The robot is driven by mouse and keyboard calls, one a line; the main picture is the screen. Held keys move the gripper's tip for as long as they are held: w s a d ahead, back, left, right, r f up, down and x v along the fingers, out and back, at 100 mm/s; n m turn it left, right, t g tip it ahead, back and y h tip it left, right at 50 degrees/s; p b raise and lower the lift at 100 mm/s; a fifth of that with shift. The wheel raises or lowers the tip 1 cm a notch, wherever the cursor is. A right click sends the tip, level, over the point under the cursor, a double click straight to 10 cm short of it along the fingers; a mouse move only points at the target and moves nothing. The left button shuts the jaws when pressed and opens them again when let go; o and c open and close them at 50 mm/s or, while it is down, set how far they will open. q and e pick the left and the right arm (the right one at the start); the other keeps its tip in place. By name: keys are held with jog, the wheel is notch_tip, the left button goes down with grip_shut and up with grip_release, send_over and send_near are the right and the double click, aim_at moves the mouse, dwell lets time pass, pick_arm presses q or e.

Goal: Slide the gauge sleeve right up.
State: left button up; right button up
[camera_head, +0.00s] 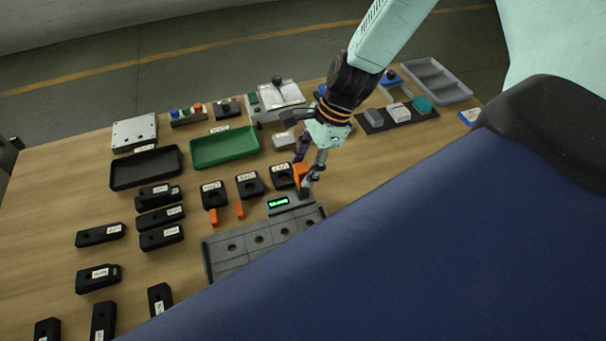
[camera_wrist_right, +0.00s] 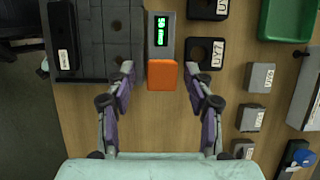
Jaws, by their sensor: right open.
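The gauge (camera_head: 290,204) is a grey block with a lit green display. It stands at the edge of the grey holed rack, and its display shows in the wrist view (camera_wrist_right: 160,30). An orange block (camera_wrist_right: 162,76), which looks like the sleeve, sits at the gauge's end nearest my gripper. It is partly hidden in the head view (camera_head: 301,172). My right gripper (camera_wrist_right: 159,70) is open, with one finger on each side of the orange block and a visible gap on both sides. In the head view my right gripper (camera_head: 308,175) is over the orange block. My left gripper is not in view.
The grey holed rack (camera_head: 225,265) adjoins the gauge. Black labelled square blocks (camera_head: 249,186) stand left of my gripper, two with orange tabs. A green tray (camera_head: 225,147), a black tray (camera_head: 145,168) and several black labelled pieces lie further left. Bare wood shows at right.

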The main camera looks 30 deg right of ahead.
jog(key=shift+w+a+f, duration=0.1)
jog(key=shift+a+f, duration=0.15)
jog(key=shift+f, duration=0.3)
jog(key=shift+w+f+b, duration=0.1)
jog(key=shift+f+b, duration=0.05)
jog(key=shift+b, duration=0.15)
jog(key=shift+c, duration=1.1)
grip_shut()
